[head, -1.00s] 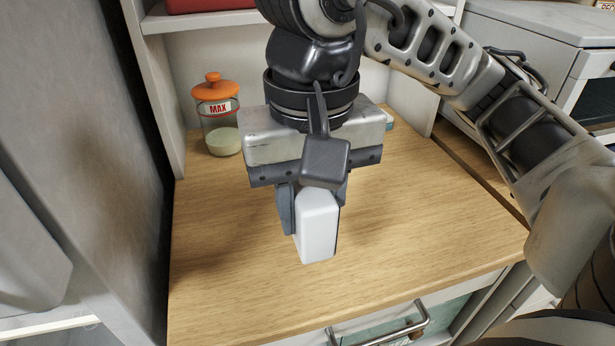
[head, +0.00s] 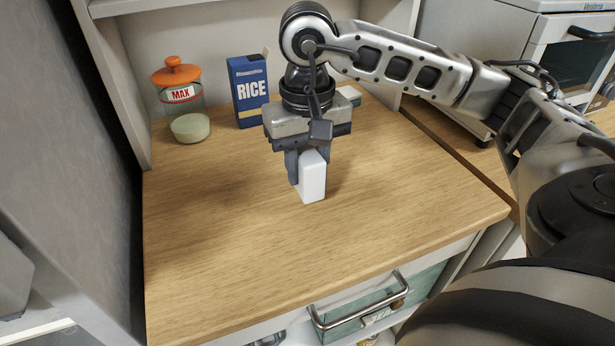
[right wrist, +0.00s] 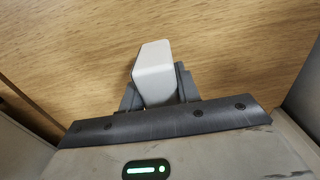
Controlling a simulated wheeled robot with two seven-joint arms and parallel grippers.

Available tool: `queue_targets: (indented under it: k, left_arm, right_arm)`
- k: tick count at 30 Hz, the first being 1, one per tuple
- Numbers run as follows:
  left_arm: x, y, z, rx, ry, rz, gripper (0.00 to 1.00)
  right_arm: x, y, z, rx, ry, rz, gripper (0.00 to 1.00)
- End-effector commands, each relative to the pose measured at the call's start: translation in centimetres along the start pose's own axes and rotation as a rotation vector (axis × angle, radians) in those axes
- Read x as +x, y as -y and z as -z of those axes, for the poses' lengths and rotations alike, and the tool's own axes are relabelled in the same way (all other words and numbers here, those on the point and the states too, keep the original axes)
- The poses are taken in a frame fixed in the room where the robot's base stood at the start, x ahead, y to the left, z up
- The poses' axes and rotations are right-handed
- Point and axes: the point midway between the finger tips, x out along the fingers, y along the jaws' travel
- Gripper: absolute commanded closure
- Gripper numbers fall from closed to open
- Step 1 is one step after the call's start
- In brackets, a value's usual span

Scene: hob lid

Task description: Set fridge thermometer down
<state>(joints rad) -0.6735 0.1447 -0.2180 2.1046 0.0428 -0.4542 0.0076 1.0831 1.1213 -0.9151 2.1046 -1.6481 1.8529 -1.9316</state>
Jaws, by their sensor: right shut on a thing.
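The fridge thermometer (head: 314,178) is a small white box with rounded edges. My right gripper (head: 307,168) is shut on it and points down over the wooden worktop (head: 230,240). The thermometer is upright, its lower end at or very near the wood; I cannot tell whether it touches. In the right wrist view the white thermometer (right wrist: 154,70) sticks out between the dark fingers (right wrist: 158,90), with wood grain beyond it. Its face with any display is not visible. My left gripper is not in view.
A jar with an orange lid (head: 180,100) and a blue rice box (head: 248,90) stand at the back left. A small pale box (head: 349,95) is partly hidden behind my gripper. The worktop's front and left are clear. A drawer handle (head: 358,312) sits below the front edge.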

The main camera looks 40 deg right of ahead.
Motion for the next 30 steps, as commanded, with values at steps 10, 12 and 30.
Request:
queue_targets:
  k: [10,12,30]
  left_arm:
    - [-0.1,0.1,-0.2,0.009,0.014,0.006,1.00]
    - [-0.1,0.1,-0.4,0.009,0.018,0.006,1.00]
    - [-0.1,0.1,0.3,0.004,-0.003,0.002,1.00]
  right_arm:
    - [3.1,-0.1,0.1,0.001,-0.001,0.000,0.91]
    - [3.1,-0.1,0.1,0.001,-0.001,0.000,0.91]
    - [3.4,-0.1,0.0,0.001,0.001,0.000,0.46]
